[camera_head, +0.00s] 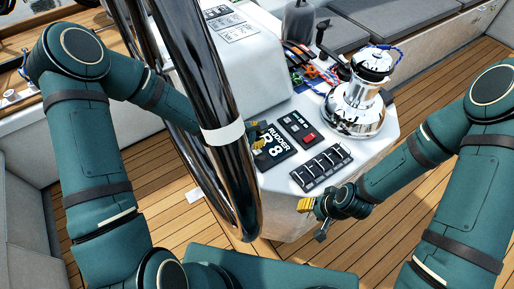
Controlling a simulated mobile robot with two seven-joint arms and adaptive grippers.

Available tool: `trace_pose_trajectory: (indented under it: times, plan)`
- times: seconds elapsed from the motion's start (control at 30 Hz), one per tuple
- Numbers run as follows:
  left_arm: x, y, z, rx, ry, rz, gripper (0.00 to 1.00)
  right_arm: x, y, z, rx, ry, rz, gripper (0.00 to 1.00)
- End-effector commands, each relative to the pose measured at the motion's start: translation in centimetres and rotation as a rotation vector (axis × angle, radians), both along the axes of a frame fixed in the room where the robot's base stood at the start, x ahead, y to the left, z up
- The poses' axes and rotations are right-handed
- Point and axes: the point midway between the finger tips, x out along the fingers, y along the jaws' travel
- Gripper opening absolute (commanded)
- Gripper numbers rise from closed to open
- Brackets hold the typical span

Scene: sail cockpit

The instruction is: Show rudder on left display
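A small dark display (275,152) lies on the sloping white console, right of the chrome tubes. It reads "RUDDER" with "R 8" in large light characters, and its left edge is partly covered. My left arm passes behind the chrome tubes. My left gripper (257,136) is at the display's upper left edge, with a yellowish tip over or beside it; I cannot tell whether it touches. Its fingers are too small and hidden to read. My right gripper (315,217) is below the console's front edge, away from the display. Its fingers look apart, with nothing between them.
A dark keypad with a red button (300,129) sits right of the display, and a switch panel (321,167) below it. A chrome winch (356,105) stands further right. Thick chrome tubes (214,110) with a white band cross in front of my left arm. Wooden deck lies around.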

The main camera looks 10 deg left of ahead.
Motion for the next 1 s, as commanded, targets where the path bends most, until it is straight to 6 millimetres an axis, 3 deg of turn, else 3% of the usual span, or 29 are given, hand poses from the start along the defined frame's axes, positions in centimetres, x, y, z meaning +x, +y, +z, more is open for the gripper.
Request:
trace_pose_trajectory:
  times: [0.3,1.0]
  plan:
    - [0.0,0.0,2.9,0.000,0.002,0.000,0.00,0.0,0.0,2.2,0.000,0.000,0.000,0.47]
    - [0.0,0.0,2.9,0.000,0.001,-0.001,0.00,0.0,0.0,2.1,0.000,0.000,0.000,0.47]
